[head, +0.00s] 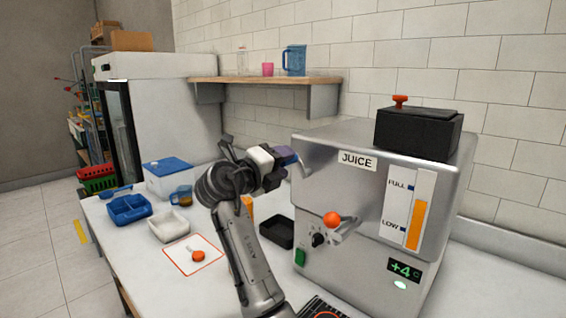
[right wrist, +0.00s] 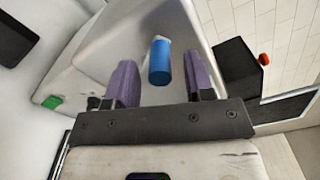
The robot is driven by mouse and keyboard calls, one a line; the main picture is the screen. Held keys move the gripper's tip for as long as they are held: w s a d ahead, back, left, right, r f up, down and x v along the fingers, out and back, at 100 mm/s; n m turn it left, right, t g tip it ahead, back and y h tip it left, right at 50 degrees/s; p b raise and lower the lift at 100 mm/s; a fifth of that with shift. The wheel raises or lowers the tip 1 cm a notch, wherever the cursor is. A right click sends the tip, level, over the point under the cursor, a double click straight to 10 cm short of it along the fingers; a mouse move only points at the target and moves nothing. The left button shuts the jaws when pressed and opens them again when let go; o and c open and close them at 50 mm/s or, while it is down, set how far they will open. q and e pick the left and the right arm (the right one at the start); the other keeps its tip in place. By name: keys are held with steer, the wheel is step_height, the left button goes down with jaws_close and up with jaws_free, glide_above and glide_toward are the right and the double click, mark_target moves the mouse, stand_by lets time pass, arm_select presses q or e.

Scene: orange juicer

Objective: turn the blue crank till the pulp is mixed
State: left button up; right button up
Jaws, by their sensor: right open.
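The blue crank (right wrist: 159,63) shows in the right wrist view as a blue cylinder grip on the juicer's side. The silver juicer (head: 375,180) stands on the counter, labelled JUICE. My right gripper (right wrist: 159,75) is open, with one purple finger on each side of the blue grip and a gap on both sides. In the head view my right gripper (head: 284,158) is at the juicer's left upper edge and mostly hides the crank. The pulp inside cannot be seen. My left gripper is not in view.
The juicer front has an orange-knobbed tap (head: 332,219), a green switch (head: 300,257) and a level gauge (head: 415,212). A black tray (head: 276,232), white bowl (head: 169,226) and blue container (head: 130,209) stand on the counter. A wooden shelf (head: 262,80) hangs behind.

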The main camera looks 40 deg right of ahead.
steer(key=p+v, duration=0.3)
steer(key=v, duration=1)
steer(key=shift+s+a, duration=0.1)
steer(key=shift+a, duration=0.05)
